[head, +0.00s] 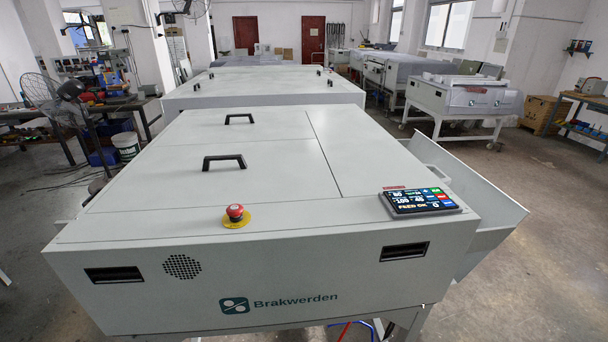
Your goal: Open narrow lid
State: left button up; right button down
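The white plate processor (160,240) stands right in front of me, with a flat top split into panels by thin seams. Which one is the narrow lid I cannot tell for certain. Neither of my grippers shows in the head view.
A red emergency button (235,212) stands on the near edge, and a control screen (420,201) sits at the right corner. A slanted tray (490,215) sticks out on the right. Another white machine (265,90) stands behind. A fan (45,92) stands at left.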

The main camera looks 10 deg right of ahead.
aim_at(360, 140)
jog(key=l+u, duration=0.45)
jog(key=l, duration=3.4)
jog(key=k+l+z, duration=0.1)
jog(key=l, duration=0.5)
